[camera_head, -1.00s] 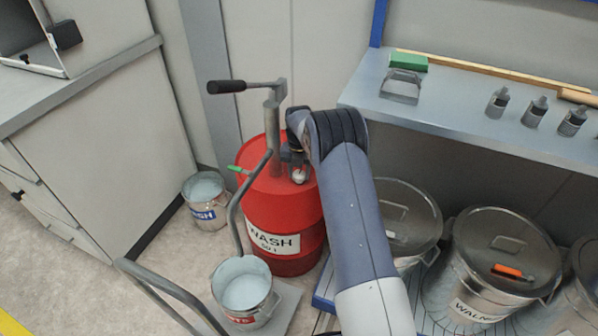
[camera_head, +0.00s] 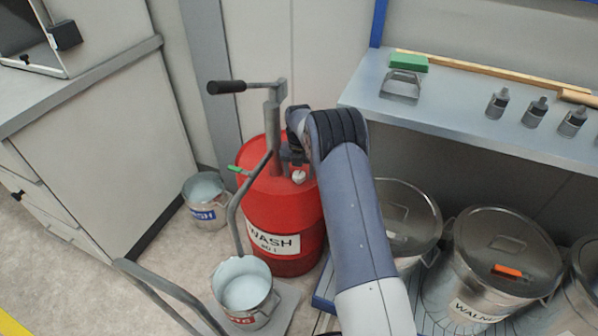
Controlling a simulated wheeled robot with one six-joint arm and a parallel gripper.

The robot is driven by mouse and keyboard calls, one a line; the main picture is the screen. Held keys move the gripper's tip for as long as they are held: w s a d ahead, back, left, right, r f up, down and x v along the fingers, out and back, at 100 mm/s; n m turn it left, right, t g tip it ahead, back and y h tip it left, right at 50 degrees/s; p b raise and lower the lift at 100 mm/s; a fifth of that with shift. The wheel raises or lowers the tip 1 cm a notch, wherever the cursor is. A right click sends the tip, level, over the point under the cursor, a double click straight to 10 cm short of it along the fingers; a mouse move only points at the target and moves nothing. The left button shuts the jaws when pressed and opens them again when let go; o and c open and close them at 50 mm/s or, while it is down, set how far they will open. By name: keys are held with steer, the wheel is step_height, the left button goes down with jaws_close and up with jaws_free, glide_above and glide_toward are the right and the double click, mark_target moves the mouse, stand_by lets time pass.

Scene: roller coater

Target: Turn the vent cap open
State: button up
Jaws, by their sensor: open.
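A red drum (camera_head: 276,214) labelled "WASH" stands on the floor in the head view, with a hand pump (camera_head: 274,115) rising from its top. A small pale vent cap (camera_head: 299,176) sits on the drum top, right of the pump column. My arm reaches in from the lower right and bends down over the drum. My gripper (camera_head: 297,163) is open, small in the picture and partly dark against the pump and arm. It is close above the cap; I cannot tell whether its fingers touch the cap.
A pail (camera_head: 245,290) stands under the pump's spout pipe, and another pail (camera_head: 206,199) stands left of the drum. A lidded bin (camera_head: 405,215) is right of my arm. A bench (camera_head: 450,124) with bottles is behind it. A cart handle (camera_head: 165,288) is in front.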

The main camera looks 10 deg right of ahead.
mark_target(299, 174)
step_height(299, 174, up, 10)
steer(key=p, duration=0.1)
steer(key=shift+r, duration=0.2)
step_height(299, 174, down, 11)
steer(key=shift+r+b, duration=0.1)
steer(key=shift+b, duration=0.5)
stand_by(0.6)
